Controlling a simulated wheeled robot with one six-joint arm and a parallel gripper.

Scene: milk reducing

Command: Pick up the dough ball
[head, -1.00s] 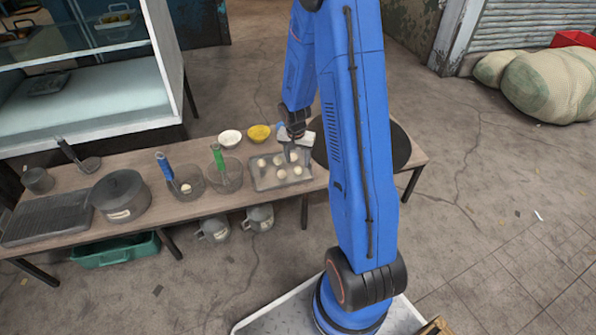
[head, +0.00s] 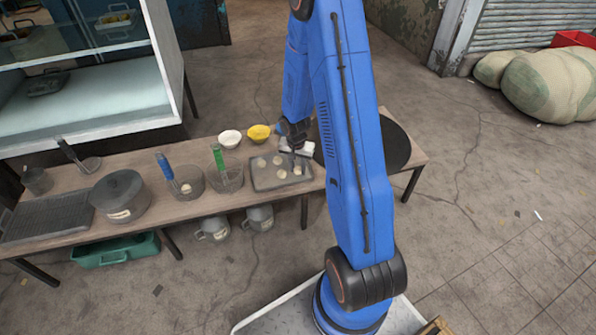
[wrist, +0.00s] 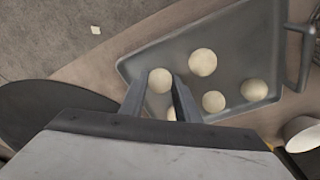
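Several pale round dough balls lie on a grey metal tray (head: 257,185) on the wooden table. My gripper (wrist: 161,76) reaches down over the tray, with its two fingers apart. One dough ball (wrist: 159,80) shows between the fingertips in the wrist view, close to both. I cannot tell whether the fingers press on it. Another dough ball (wrist: 203,62) lies just right of the fingers, a third (wrist: 213,101) below that, and one more (wrist: 254,90) farther right. Part of another ball shows low between the fingers. In the head view my gripper (head: 294,158) partly hides the tray's far right corner.
A black round plate (head: 386,145) lies right of the tray. White (head: 230,138) and yellow (head: 258,133) bowls stand behind it. Pots with a blue-handled (head: 164,166) and a green-handled tool (head: 218,157) stand to the left, beside a lidded pot (head: 119,194).

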